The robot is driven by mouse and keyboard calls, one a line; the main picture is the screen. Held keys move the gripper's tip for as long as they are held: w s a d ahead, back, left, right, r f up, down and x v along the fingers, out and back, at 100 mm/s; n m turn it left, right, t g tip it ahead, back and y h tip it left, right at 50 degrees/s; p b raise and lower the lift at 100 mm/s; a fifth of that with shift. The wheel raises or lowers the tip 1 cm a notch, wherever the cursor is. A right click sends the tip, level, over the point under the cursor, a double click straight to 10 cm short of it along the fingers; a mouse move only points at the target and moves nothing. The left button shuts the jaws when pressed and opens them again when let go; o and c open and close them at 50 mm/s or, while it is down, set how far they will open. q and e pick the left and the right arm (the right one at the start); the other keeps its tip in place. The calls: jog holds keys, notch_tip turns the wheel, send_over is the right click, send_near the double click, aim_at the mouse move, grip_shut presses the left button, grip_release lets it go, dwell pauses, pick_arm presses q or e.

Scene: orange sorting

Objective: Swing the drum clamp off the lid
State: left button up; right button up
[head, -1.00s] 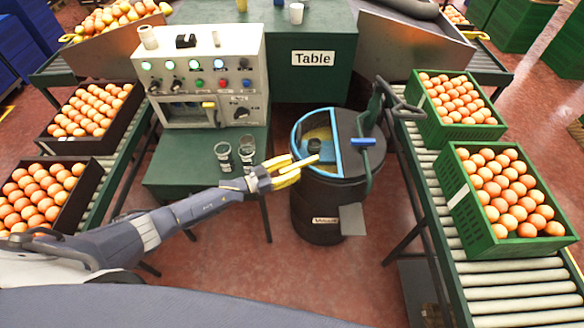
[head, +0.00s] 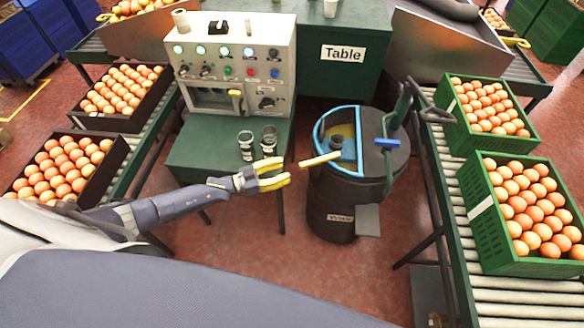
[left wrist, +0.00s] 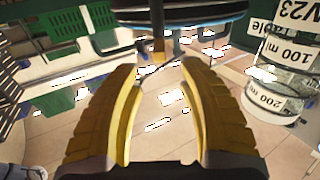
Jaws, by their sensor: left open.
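The dark drum (head: 330,205) stands right of centre in the head view. Its round lid (head: 372,155) is black on the right, with a blue-edged opening on the left. A yellow bar (head: 320,159), apparently the clamp's handle, sticks out from the near left rim over the lid's edge. My left gripper (head: 284,173) is open and empty, left of the bar's tip and apart from it. In the left wrist view the open yellow fingers (left wrist: 165,100) frame bare floor, with the bar (left wrist: 158,48) beyond them under the dark rim. My right gripper is out of view.
Two glass beakers (head: 257,145) stand on the green bench close behind my left gripper. A control box (head: 235,65) is behind them. A green post with a blue handle (head: 387,142) rises at the drum's right.

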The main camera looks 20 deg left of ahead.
pick_arm(q)
jog(key=shift+s+a, duration=0.3)
jog(key=shift+a, duration=0.05)
jog(key=shift+c, duration=0.2)
jog(key=shift+n, duration=0.7)
jog(key=s+d+f, duration=0.2)
jog(key=s, duration=0.1)
jog(key=s+d+f, duration=0.1)
jog(key=s, duration=0.1)
jog(key=shift+s+d+f, duration=0.1)
jog(key=shift+s+f, duration=0.1)
jog(key=shift+s, duration=0.05)
grip_shut()
jog(key=s+d+m+t, duration=0.2)
jog(key=s+d, duration=0.2)
jog(key=m+t+y, duration=0.1)
jog(key=m+y, duration=0.2)
jog(key=m, duration=1.1)
send_near(320, 160)
jog(key=shift+w+d+f, duration=0.15)
jog(key=shift+w+d, duration=0.05)
jog(key=shift+d, duration=0.45)
jog(key=shift+w+d+f, duration=0.15)
jog(key=shift+w+d, duration=0.05)
jog(key=shift+d, duration=0.45)
jog(key=shift+w+d+f, duration=0.2)
jog(key=shift+d, duration=0.45)
